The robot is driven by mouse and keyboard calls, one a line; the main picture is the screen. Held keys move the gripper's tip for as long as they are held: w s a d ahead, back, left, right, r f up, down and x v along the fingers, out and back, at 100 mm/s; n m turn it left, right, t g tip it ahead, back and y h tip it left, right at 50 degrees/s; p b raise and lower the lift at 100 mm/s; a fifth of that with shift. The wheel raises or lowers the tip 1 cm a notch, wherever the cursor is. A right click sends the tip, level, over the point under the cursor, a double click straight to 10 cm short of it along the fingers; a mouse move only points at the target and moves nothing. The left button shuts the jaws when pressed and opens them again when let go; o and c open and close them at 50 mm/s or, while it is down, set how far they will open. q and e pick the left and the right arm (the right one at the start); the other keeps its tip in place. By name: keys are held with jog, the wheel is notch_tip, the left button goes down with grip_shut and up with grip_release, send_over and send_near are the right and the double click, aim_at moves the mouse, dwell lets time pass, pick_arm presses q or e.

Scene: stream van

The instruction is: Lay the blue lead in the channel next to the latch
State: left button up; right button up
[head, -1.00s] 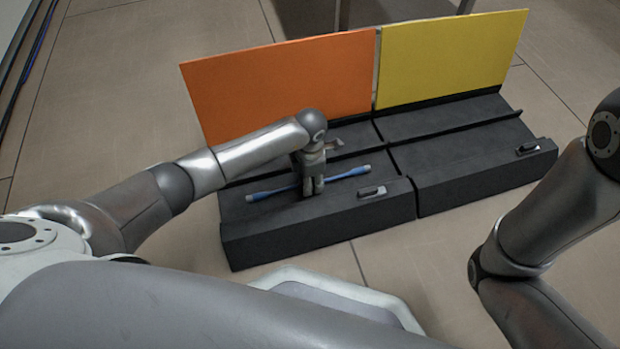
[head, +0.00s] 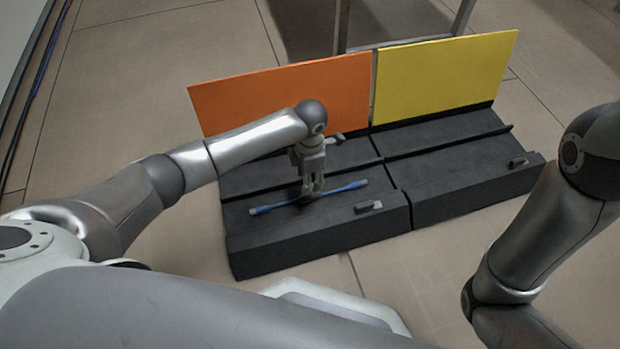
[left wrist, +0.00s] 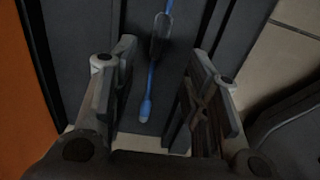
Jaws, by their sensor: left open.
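The blue lead (head: 345,188) lies along the near channel of the left black block (head: 300,250), on the latch side of the ridge. It has pale ends and a slight bend. I cannot tell if its whole length touches the channel floor. The small grey latch (head: 368,207) sits on the block's near edge, near the lead's right end. My left gripper (head: 314,190) points down over the lead's middle and hides part of it. In the left wrist view, its jaws (left wrist: 153,85) are open, with the lead (left wrist: 151,82) between them. My right gripper is out of view.
An orange panel (head: 280,95) stands upright behind the left block and a yellow panel (head: 445,75) behind the right block (head: 460,185). The right block has its own latch (head: 518,163), and its channels look empty. Tiled floor lies around. My right arm is at the right.

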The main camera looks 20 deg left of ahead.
pick_arm(q)
notch_tip(320, 180, up, 3)
jog(key=shift+f+p, duration=0.1)
jog(key=shift+p, duration=0.35)
jog(key=shift+d, duration=0.1)
